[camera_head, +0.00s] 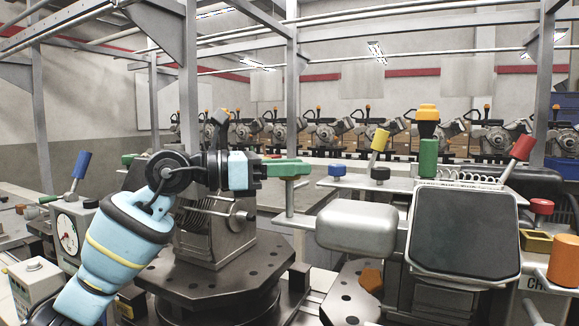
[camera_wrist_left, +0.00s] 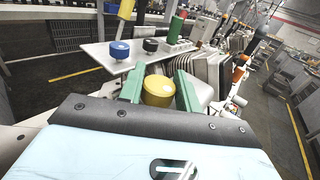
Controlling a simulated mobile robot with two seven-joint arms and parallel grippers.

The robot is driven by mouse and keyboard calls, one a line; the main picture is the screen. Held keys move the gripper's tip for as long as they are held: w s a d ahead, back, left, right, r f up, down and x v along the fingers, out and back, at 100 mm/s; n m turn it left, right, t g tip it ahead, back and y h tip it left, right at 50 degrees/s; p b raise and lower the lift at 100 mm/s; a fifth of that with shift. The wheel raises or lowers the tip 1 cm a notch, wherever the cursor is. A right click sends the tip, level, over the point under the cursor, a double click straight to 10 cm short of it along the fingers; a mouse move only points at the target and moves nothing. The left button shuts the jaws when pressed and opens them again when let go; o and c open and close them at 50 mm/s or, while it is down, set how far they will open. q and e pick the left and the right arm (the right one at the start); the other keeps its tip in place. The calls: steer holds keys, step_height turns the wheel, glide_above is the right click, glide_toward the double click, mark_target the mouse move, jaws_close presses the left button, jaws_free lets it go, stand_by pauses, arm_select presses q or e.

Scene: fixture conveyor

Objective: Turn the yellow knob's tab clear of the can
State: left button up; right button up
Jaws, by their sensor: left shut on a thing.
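My left gripper (camera_head: 298,168) reaches in from the left with its green fingers pointing right. In the left wrist view the yellow knob (camera_wrist_left: 158,90) sits between the two green fingers, which are shut on its sides. A rounded silver body (camera_head: 357,226), which looks like the can, lies to the right of and below the gripper. Part of a silver surface shows just beyond the knob in the left wrist view. My right gripper is in neither view.
A plate with a blue knob (camera_head: 337,170), a black knob (camera_head: 380,174) and a yellow-handled lever (camera_head: 380,141) stands right of the gripper. A green cylinder (camera_head: 428,158) and a dark panel (camera_head: 464,235) are further right.

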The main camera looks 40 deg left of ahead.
arm_select(q)
steer(key=shift+n+t+y+p, duration=0.4)
steer(key=shift+n+t+y, duration=0.15)
steer(key=shift+y, duration=0.25)
steer(key=o, duration=1)
steer(key=shift+c, duration=0.2)
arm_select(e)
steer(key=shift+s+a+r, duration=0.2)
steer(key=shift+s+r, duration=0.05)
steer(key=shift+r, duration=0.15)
arm_select(q)
steer(key=shift+s+a, duration=0.15)
steer(key=b+v, duration=0.3)
steer(key=v, duration=0.4)
steer(key=shift+s, duration=0.25)
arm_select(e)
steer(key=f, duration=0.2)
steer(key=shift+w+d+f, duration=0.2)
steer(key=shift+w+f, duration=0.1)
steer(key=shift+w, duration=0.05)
